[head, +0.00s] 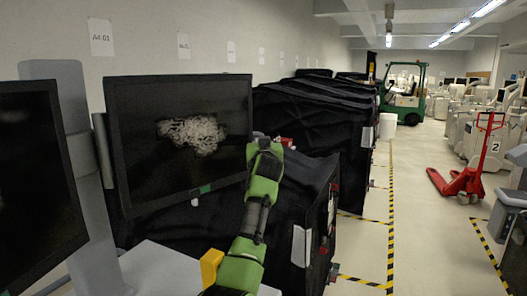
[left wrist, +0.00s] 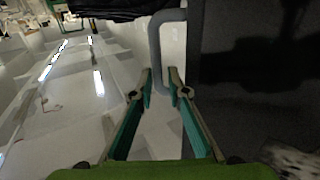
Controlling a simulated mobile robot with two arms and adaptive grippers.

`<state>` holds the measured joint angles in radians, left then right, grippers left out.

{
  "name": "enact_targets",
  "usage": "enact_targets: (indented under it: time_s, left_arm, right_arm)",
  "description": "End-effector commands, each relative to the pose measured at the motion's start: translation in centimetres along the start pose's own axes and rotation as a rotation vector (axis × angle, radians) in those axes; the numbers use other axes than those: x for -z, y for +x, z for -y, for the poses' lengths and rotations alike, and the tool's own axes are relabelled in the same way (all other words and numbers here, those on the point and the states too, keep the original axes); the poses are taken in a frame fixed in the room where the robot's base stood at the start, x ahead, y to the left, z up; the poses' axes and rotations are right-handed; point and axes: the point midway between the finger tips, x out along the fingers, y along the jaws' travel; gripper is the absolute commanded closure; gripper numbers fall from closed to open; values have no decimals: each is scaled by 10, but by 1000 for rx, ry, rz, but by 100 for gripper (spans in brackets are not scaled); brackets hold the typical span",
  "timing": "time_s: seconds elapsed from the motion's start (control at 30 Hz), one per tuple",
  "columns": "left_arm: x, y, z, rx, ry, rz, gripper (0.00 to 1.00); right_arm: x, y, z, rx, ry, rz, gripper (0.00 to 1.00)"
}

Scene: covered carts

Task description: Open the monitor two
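A black monitor (head: 135,125) with a grey speckled picture on its screen hangs on a grey post in the head view. Its dark panel also fills the right of the left wrist view (left wrist: 240,75). A grey bar handle (left wrist: 155,45) stands at the panel's edge. My left gripper (head: 268,140) is at the monitor's right edge in the head view. In the left wrist view its teal fingers (left wrist: 160,75) are apart, with the lower handle between them and a gap showing. Contact cannot be told. No number shows on the monitor. My right gripper is not in view.
Another dark monitor (head: 30,175) is at the far left, beside the grey post (head: 85,180). Black covered carts (head: 310,115) stand behind and right of my arm. A red pallet jack (head: 470,180) and green forklift (head: 405,90) are farther off.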

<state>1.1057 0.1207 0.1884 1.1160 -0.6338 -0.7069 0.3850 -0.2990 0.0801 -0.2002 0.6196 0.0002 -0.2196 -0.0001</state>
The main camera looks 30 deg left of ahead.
Motion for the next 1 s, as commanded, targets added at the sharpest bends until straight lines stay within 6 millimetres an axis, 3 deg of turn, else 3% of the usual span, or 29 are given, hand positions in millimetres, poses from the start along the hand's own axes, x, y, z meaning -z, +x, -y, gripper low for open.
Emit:
enact_targets:
  time_s: [0.6, 1.0]
  left_arm:
    - [-1, -85, -1, -1, 0, 1, 84]
    - [-1, -95, 0, -1, 1, 2, 84]
  right_arm:
    - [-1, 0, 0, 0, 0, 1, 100]
    - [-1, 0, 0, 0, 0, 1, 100]
